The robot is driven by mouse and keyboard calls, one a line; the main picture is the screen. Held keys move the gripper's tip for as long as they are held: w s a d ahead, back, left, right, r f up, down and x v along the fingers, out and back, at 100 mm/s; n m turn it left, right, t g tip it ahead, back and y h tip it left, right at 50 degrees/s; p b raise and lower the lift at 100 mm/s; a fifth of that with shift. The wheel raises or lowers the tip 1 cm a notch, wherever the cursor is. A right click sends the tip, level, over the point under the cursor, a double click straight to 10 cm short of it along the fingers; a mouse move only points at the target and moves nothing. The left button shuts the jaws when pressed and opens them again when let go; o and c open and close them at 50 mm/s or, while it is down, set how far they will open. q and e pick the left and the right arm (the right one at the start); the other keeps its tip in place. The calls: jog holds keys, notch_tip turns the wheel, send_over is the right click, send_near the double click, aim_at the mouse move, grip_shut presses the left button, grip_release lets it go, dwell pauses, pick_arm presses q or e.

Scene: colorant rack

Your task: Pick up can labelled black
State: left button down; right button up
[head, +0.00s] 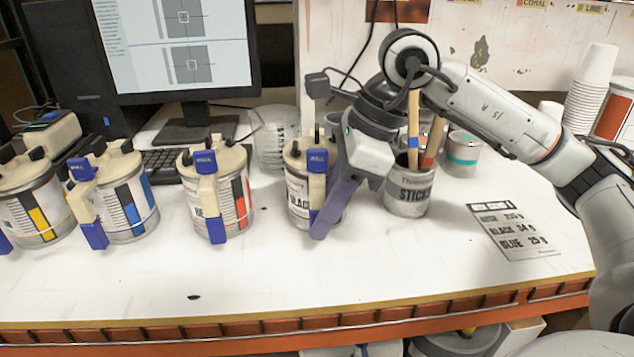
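The can labelled black (297,203) stands upright on the white bench, with a beige lid and a beige and blue handle (317,185) facing me. Only part of its label shows. My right gripper (328,212) is at the can's right side, and its purple finger slants down just right of the handle, overlapping the can. The other finger does not show clearly, so I cannot tell whether the gripper is open or shut on the handle. The can's right side is hidden. My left gripper is not in view.
A can with a red mark (238,207), one with blue (128,213) and one with yellow (35,220) stand left. The stick holder (408,197) is close right of the gripper. A recipe card (513,232) lies right. The bench front is mostly clear.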

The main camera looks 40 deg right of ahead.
jog(key=shift+w+a+f, duration=0.1)
jog(key=shift+a+f, duration=0.05)
jog(key=shift+f, duration=0.2)
grip_shut()
jog(key=shift+r, duration=0.1)
dwell(1.0)
jog(key=shift+w+r, duration=0.1)
